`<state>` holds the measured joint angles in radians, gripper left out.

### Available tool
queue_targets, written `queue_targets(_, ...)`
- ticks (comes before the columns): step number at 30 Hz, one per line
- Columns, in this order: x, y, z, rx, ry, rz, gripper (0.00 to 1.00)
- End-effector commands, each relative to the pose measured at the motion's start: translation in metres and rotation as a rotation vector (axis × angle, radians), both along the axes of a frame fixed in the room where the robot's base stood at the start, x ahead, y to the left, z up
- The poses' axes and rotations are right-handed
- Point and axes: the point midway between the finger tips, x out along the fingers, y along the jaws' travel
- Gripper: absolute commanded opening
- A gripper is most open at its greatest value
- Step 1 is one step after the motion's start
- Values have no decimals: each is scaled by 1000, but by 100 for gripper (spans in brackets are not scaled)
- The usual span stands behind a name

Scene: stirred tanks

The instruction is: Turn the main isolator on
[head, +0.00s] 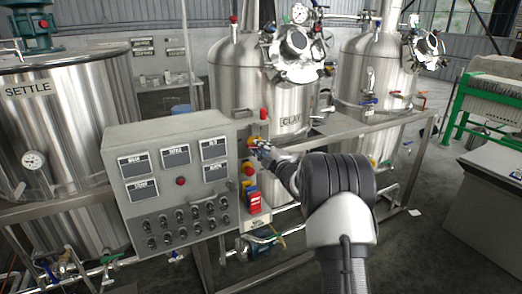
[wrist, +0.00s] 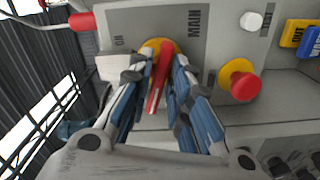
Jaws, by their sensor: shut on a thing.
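The main isolator is a red handle (wrist: 162,68) on a yellow round base, set in a grey plate marked MAIN (wrist: 193,20) and ON in the wrist view. My gripper (wrist: 158,82) has one finger on each side of the red handle and is shut on it. The fingers hide part of the yellow base and the rest of the plate's markings. In the head view my gripper (head: 259,147) reaches the right side of the grey control cabinet, where the yellow isolator base (head: 250,141) shows only in part. I cannot tell the handle's exact angle.
A red mushroom button (wrist: 245,86) sits close beside the isolator, with a white knob (wrist: 251,20) near it. Blue and yellow tags (head: 250,188) and a red one hang below. The grey cabinet (head: 200,205), a steel rail and the CLAY tank (head: 285,95) stand close around.

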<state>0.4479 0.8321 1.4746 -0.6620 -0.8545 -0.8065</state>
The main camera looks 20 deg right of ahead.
Motion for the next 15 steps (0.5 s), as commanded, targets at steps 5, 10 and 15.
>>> queue_targets(5, 0, 0, 0, 170, 7, 0, 0)
queue_targets(10, 0, 0, 0, 331, 13, -1, 0)
queue_targets(15, 0, 0, 0, 493, 18, -2, 0)
